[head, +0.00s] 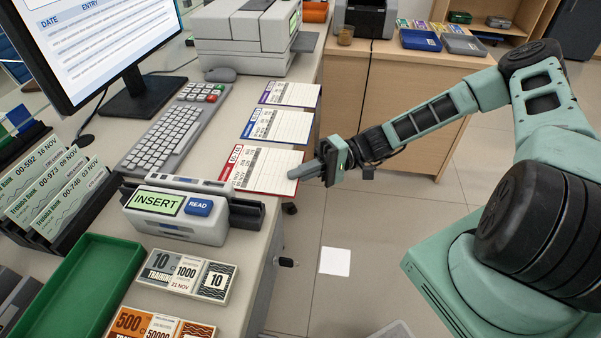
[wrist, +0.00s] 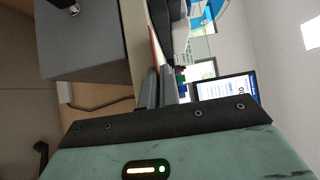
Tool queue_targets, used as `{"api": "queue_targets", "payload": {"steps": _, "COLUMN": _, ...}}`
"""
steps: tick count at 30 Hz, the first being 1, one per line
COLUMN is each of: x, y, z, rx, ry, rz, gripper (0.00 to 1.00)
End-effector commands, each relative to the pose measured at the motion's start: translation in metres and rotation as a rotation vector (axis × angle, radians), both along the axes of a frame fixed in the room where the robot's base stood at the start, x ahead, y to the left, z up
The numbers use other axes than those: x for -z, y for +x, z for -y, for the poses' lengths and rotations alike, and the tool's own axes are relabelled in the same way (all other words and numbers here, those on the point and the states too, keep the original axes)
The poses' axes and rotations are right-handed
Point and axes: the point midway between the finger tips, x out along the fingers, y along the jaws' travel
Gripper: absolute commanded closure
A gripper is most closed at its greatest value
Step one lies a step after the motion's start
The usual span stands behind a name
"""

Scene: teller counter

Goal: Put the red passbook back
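The red passbook (head: 262,168) lies flat near the counter's right edge, with its red cover strip on the left and lined white page on the right. It is the nearest of three passbooks in a row. My gripper (head: 308,170) is at its right edge, reaching in from the right. In the wrist view, the passbook (wrist: 153,45) is a thin red line seen edge-on, running in between my gripper's two close fingers (wrist: 159,87). The fingers look shut on that edge. The fingertips' exact contact is hard to see.
A blue passbook (head: 277,125) and a purple one (head: 290,93) lie beyond the red one. The passbook reader (head: 178,228) showing INSERT stands just nearer. A keyboard (head: 165,135) lies left, a printer (head: 245,35) behind. Open floor (head: 370,220) lies right of the counter.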

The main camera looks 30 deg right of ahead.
Motion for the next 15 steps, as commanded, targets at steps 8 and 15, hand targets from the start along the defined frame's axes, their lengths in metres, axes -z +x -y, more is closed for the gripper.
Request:
{"api": "queue_targets", "payload": {"steps": 8, "x": 0.0027, "y": 0.0001, "z": 0.0001, "rx": 0.000, "ry": 0.000, "rz": 0.000, "gripper": 1.00}}
{"api": "queue_targets", "payload": {"steps": 15, "x": 0.0020, "y": 0.0001, "z": 0.0002, "rx": 0.000, "ry": 0.000, "rz": 0.000, "gripper": 0.75}}
